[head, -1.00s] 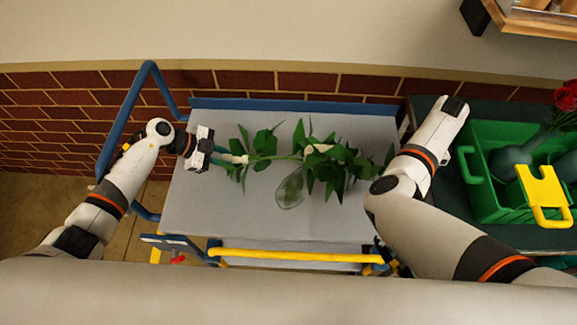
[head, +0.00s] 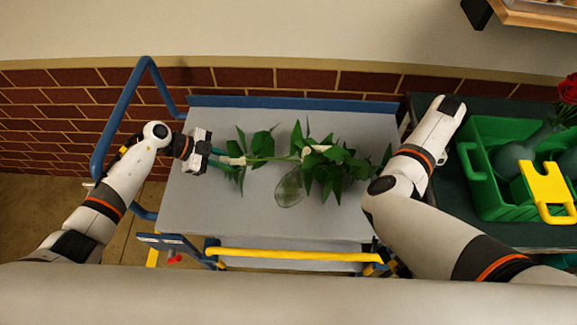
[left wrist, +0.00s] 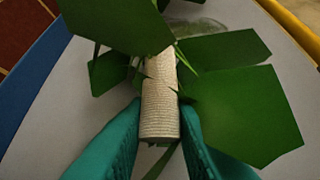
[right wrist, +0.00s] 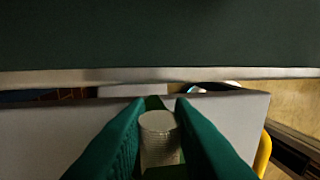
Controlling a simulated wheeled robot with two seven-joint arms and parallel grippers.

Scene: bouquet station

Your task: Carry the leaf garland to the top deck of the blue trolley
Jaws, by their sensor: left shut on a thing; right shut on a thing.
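The leaf garland (head: 262,158), a green stem with dark leaves and white wrapped sections, stretches across the grey top deck (head: 200,215) of the blue trolley. I cannot tell whether it touches the deck. My left gripper (head: 218,157) is shut on its left end; the left wrist view shows teal fingers (left wrist: 160,130) around a white wrapped grip (left wrist: 160,100). My right gripper is hidden behind my right arm in the head view. In the right wrist view its fingers (right wrist: 160,130) are shut on another white wrapped grip (right wrist: 159,138).
A clear glass object (head: 289,189) is on the deck, partly overlapped by leaves. A blue handle (head: 110,120) rises at the trolley's left; a yellow bar (head: 295,255) runs along its near side. At right, a green crate (head: 487,205) with vases stands on a dark table (head: 430,210).

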